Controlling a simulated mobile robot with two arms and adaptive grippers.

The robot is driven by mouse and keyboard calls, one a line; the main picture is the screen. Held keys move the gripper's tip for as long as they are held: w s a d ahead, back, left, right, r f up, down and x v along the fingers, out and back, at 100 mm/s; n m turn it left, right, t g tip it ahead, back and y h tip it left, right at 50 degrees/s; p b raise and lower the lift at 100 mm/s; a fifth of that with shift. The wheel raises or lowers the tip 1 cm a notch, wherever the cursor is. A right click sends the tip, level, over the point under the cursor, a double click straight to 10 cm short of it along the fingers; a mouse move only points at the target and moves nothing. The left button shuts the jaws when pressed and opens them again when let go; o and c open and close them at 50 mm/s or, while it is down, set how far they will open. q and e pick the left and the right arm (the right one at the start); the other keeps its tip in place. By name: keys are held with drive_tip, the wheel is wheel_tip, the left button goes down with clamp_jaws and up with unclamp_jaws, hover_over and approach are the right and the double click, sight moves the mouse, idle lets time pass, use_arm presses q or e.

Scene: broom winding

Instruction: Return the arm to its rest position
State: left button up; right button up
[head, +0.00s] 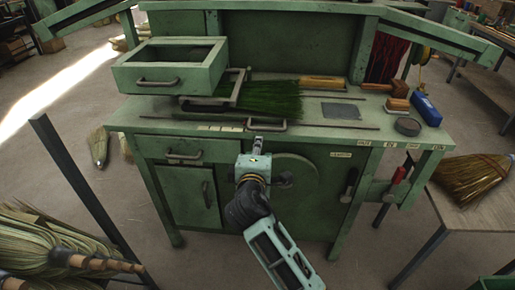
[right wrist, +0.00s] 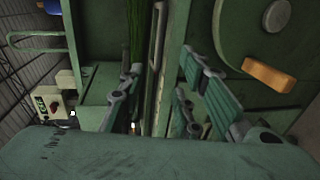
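My right gripper (head: 257,146) is in front of the green workbench (head: 330,150), near its front edge and just below a metal handle (head: 266,125). The right wrist view shows the right gripper (right wrist: 165,85) with its two ribbed fingers wide apart and nothing held between them. Behind the fingers are green bench panels and part of the green bristles (right wrist: 137,30). I cannot tell whether a finger touches the bench. My left gripper is not in view. In the head view the green bristles (head: 270,99) lie on the bench top.
An open green box (head: 135,74) with a handle stands at the bench's left. A dark post (head: 85,190) and straw brooms (head: 40,245) stand left; another broom (head: 472,178) lies right.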

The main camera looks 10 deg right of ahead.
drive_tip(key=shift+f, duration=0.1)
drive_tip(key=s+d+f+m+g+y, duration=0.1)
drive_tip(key=s+d+f+m+g, duration=0.25)
drive_tip(key=s+f, duration=0.4)
drive_tip(key=s+d+f+m+g, duration=0.3)
drive_tip(key=s+d+f+m, duration=0.1)
drive_tip(key=s+f, duration=0.4)
drive_tip(key=s+d+f+m+g+y, duration=0.1)
drive_tip(key=s+f+m+g+y, duration=0.15)
drive_tip(key=s, duration=0.95)
drive_tip(key=s+f+m+g+y, duration=0.1)
drive_tip(key=s+m+g, duration=0.2)
drive_tip(key=s, duration=0.8)
wheel_tip(320, 180, down, 26)
drive_tip(key=s, duration=0.2)
drive_tip(key=s+d+f+g, duration=0.2)
drive_tip(key=s+d+f, duration=0.1)
drive_tip(key=s+f, duration=1.2)
drive_tip(key=shift+s+f+n+p, duration=0.3)
drive_tip(key=shift+s+f, duration=0.05)
drive_tip(key=shift+s, duration=0.45)
